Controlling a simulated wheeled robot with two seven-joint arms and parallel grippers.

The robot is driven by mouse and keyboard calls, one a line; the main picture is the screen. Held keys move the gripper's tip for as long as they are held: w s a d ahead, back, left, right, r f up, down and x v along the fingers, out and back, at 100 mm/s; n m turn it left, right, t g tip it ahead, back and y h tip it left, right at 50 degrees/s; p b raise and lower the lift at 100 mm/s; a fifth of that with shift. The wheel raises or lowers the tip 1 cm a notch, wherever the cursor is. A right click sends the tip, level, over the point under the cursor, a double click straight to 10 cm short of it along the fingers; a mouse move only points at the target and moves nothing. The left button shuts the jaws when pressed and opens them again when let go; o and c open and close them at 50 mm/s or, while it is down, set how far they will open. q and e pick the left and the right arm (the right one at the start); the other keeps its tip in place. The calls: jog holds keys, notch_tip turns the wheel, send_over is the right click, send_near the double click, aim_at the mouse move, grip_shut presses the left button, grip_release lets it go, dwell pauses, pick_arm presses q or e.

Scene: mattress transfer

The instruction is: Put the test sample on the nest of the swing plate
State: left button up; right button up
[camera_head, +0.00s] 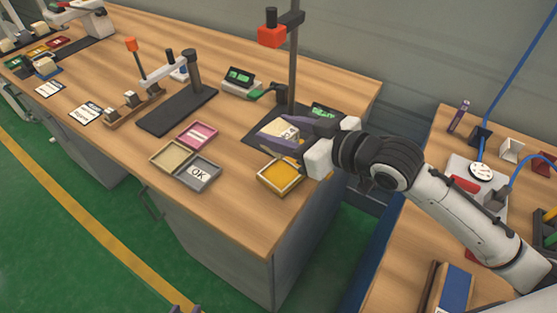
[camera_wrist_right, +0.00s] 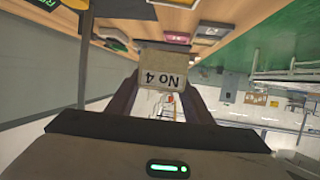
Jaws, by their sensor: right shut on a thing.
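My right gripper (camera_head: 291,134) is shut on the test sample (camera_head: 283,131), a pale block between its dark fingers. In the right wrist view, the sample (camera_wrist_right: 166,70) shows an upside-down "No 4" label between the fingertips. In the head view it is over or near the dark base (camera_head: 255,140) of a stand with a tall post and a red block (camera_head: 272,36). The gripper hides part of that base; contact cannot be judged. I cannot tell which part is the swing plate or its nest. Small dark tips at the bottom edge may be my left gripper (camera_head: 186,309).
A yellow tray (camera_head: 279,188), grey "OK" tray (camera_head: 217,180), beige tray (camera_head: 155,157) and pink tray (camera_head: 197,133) lie on the bench. A black-based device (camera_head: 160,123) with an orange-knobbed arm stands left. A second table (camera_head: 425,240) is at right; bare wood shows at the front.

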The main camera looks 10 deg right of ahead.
notch_tip(320, 180, down, 9)
jog(key=shift+s+r+b, duration=0.1)
jog(key=shift+b, duration=0.25)
jog(key=shift+f, duration=0.25)
jog(key=o, duration=1)
jog(key=shift+r, duration=0.1)
jog(key=shift+r, duration=0.15)
jog(key=v, duration=1.2)
